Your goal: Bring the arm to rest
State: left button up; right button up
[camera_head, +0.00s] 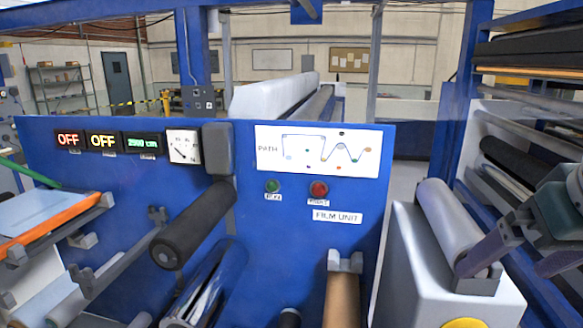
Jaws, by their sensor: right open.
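My right gripper (502,266) is at the right edge of the head view, with its dark green-grey wrist cut off by the frame. Its two purple-grey fingers point to the left and stand apart. It appears empty. One fingertip overlaps the near end of a pale grey roller (448,222) in the picture; I cannot tell whether they touch. My left gripper is not in view.
A blue film unit panel (350,250) with a green button (272,186) and a red button (319,188) stands ahead. A black roller (192,225) sticks out from it. A brown roller (341,300) is below. A white housing (425,265) stands beside the pale roller.

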jog(key=s+a+f+n+y+p, duration=0.1)
jog(key=s+a+n+y+p, duration=0.2)
jog(key=s+a, duration=0.45)
jog(key=s+d+g+h+p, duration=0.1)
jog(key=s+p, duration=0.4)
jog(key=s, duration=0.7)
jog(key=shift+s+d+r+n+g+h, duration=0.2)
jog(key=shift+r+n+g+h, duration=0.25)
jog(key=shift+g, duration=0.35)
jog(key=shift+f, duration=0.1)
